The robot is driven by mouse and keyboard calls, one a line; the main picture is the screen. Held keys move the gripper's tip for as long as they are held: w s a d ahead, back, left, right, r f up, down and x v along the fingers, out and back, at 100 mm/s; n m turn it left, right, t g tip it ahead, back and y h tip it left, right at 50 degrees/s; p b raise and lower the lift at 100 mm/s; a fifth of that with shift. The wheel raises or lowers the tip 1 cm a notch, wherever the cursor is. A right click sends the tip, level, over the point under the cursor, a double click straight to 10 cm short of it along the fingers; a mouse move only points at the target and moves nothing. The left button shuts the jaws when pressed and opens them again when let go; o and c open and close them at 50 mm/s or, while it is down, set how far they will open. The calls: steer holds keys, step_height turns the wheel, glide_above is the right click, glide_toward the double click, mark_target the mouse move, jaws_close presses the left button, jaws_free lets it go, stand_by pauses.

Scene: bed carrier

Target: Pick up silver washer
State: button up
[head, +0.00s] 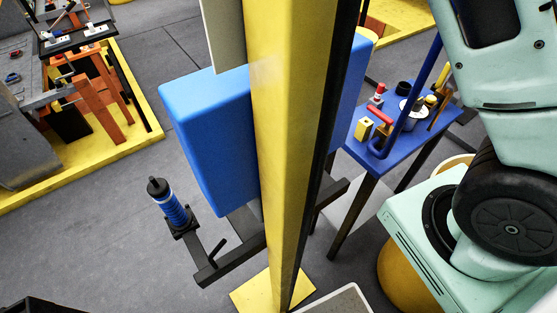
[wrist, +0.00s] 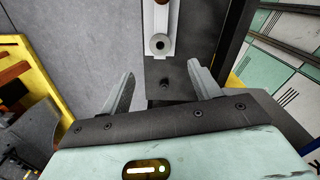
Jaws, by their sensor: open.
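In the wrist view, a small grey ring with a dark centre, which looks like the silver washer (wrist: 159,45), lies on a white strip over a dark grey plate (wrist: 190,75). My gripper (wrist: 162,72) is open, its two grey fingers spread apart with nothing held between them. The washer shows beyond the fingertips, roughly midway between them in the picture; its distance from them is hard to tell. I cannot make out the washer or my gripper's fingers in the head view.
A yellow post (head: 280,150) stands before a blue block (head: 208,135). A blue table (head: 385,160) holds several small objects. Orange fixtures (head: 98,90) stand at left. Grey floor (head: 95,230) is clear.

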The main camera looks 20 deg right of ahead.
step_height(320, 180, down, 8)
steer(key=p, duration=0.3)
steer(key=shift+d+p, duration=0.1)
steer(key=shift+p, duration=0.25)
steer(key=shift+f, duration=0.8)
steer(key=shift+f, duration=0.25)
steer(key=c, duration=1.1)
